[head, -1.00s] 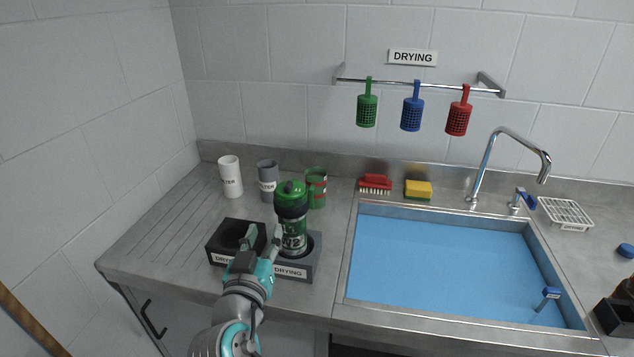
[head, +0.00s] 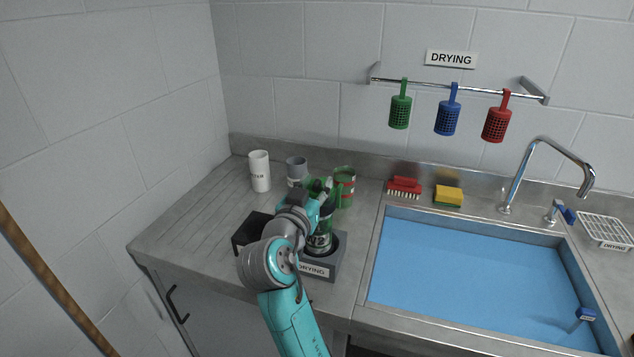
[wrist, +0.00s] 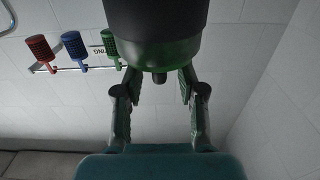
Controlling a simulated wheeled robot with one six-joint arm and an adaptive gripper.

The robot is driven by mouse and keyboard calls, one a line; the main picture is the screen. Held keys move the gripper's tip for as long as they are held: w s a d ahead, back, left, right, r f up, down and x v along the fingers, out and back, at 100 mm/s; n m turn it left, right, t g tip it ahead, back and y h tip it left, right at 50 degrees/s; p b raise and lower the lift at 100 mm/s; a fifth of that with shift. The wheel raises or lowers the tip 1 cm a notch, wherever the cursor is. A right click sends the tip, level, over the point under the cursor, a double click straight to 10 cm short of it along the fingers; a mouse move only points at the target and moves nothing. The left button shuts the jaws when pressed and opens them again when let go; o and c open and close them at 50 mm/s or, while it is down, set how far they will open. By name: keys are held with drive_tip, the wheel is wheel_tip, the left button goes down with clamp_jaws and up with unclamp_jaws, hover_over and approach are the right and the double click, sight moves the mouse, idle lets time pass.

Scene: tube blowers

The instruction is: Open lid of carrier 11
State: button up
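A carrier (head: 319,241) stands upright in the grey drying block (head: 339,264), left of the sink. The visible part of its marking looks like "2"; I cannot read an 11 anywhere. In the wrist view, its dark upper part (wrist: 155,18) ends in a green lid (wrist: 160,52) with a small dark knob. My gripper (wrist: 159,76) is at the lid, its fingers spread on either side of the knob. The fingertips are close to the lid; contact is not clear. In the head view my arm covers part of the carrier and its top.
A black holder (head: 246,237) sits left of the drying block. Behind stand a white cup (head: 260,171), a grey cup (head: 297,170) and a green cup (head: 345,187). A red brush (head: 405,187) and yellow sponge (head: 449,195) lie behind the sink (head: 480,280).

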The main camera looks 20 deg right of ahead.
drive_tip(key=shift+w+d, duration=0.35)
drive_tip(key=shift+w, duration=0.15)
clamp_jaws()
